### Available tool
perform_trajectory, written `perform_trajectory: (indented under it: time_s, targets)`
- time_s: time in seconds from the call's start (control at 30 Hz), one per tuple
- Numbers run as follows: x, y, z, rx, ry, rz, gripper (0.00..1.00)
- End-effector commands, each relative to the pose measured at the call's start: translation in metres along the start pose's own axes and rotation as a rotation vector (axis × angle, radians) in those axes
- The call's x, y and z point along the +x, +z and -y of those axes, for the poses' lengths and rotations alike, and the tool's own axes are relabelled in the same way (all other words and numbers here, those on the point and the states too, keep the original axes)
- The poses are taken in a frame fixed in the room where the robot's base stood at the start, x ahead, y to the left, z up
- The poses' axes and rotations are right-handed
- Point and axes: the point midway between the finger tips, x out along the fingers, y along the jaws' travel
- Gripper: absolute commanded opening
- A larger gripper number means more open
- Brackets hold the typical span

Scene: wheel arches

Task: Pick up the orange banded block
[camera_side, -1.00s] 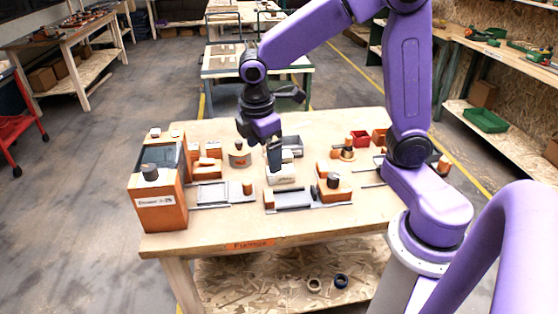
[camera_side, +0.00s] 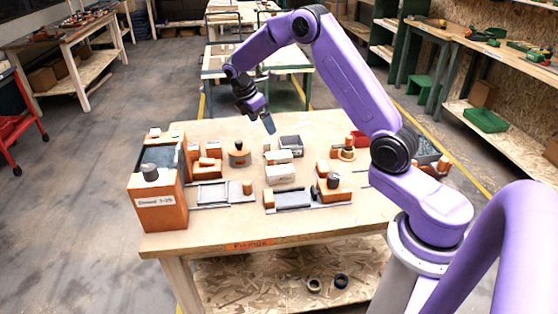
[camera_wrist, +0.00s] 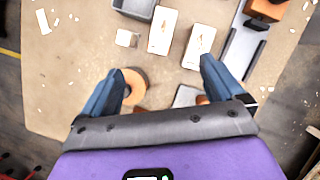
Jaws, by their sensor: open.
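My gripper (camera_side: 268,124) is open and empty, raised above the back of the wooden table, its fingers tilted down to the right. In the wrist view its two blue-grey fingers (camera_wrist: 160,84) are spread apart with nothing between them. Several orange blocks stand on the table; I cannot tell for sure which is the banded one. A round orange piece with a dark top (camera_side: 238,156) stands left of and below my gripper in the side view. A round orange piece (camera_wrist: 133,88) shows beside the left finger in the wrist view, partly hidden. Small orange blocks (camera_side: 207,166) sit farther left.
Two white blocks (camera_side: 280,173) and a dark grey bin (camera_side: 291,143) stand mid-table. An orange machine (camera_side: 160,205) stands at the left edge. Grey rail fixtures (camera_side: 294,198) lie in front; an orange fixture (camera_side: 334,187) is beside them. The front strip of the table is clear.

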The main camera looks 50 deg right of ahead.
Motion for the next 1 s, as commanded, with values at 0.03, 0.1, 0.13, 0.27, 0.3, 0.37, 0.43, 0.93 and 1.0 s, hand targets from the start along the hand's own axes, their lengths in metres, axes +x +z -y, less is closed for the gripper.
perform_trajectory:
  time_s: [0.03, 0.1, 0.13, 0.27, 0.3, 0.37, 0.43, 0.93, 1.0]
  targets:
    - [0.009, 0.001, 0.001, 0.000, -0.005, 0.002, 0.95]
    - [0.022, 0.000, 0.002, 0.000, -0.006, 0.002, 0.95]
    - [0.028, 0.000, 0.002, 0.000, -0.005, 0.001, 0.95]
    - [0.052, 0.000, 0.002, 0.000, -0.005, 0.001, 0.95]
    - [0.060, 0.000, 0.002, 0.001, -0.006, 0.001, 0.95]
    - [0.071, 0.000, 0.002, 0.001, -0.006, 0.000, 0.95]
    - [0.083, 0.000, 0.002, 0.000, -0.004, 0.000, 0.95]
    - [0.132, -0.001, 0.004, 0.001, -0.004, -0.001, 0.95]
    - [0.143, -0.002, 0.005, 0.001, -0.004, 0.000, 0.95]
